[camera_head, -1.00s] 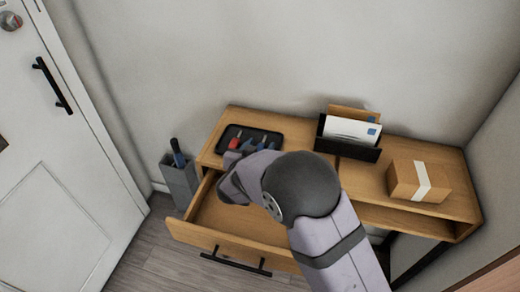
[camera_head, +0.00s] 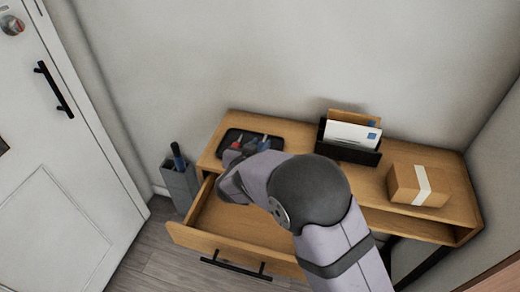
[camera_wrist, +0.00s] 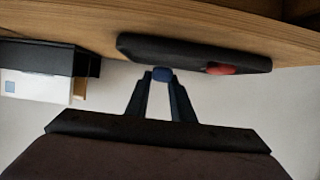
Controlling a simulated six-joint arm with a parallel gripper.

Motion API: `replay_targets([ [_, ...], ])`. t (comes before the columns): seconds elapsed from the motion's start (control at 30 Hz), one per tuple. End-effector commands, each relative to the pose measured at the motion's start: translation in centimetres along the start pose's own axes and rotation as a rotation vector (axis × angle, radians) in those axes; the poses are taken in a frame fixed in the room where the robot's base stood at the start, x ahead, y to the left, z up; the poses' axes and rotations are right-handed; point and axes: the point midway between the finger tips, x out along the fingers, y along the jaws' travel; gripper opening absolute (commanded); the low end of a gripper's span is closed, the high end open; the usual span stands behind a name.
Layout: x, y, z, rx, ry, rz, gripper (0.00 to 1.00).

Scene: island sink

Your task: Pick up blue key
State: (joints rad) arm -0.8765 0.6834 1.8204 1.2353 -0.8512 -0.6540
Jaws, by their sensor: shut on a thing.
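My gripper (camera_wrist: 161,82) shows in the wrist view with its two dark fingers closed on the small blue key (camera_wrist: 162,74). Only a blue end of the key shows between the fingertips. It is beside the edge of the black tray (camera_wrist: 180,49); I cannot tell whether it touches the tray. In the head view the tray (camera_head: 226,150) lies on the left part of the wooden desk, holding red and blue items. My wrist partly covers the tray's front, and the fingertips are hidden there. A red key (camera_wrist: 220,69) shows on the tray in the wrist view.
The desk drawer (camera_head: 230,245) is open below my arm. A black letter holder (camera_head: 350,153) with envelopes and a cardboard box (camera_head: 418,185) stand to the right. A grey bin (camera_head: 180,185) stands left of the desk, and a white door (camera_head: 50,190) is further left.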

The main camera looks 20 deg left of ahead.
Motion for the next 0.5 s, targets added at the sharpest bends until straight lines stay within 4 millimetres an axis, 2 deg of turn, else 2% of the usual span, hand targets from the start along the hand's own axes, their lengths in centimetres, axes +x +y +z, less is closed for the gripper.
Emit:
replay_targets([
  [0.5,-4.4,0.0,-10.7,0.004,0.003,-0.002,0.0],
])
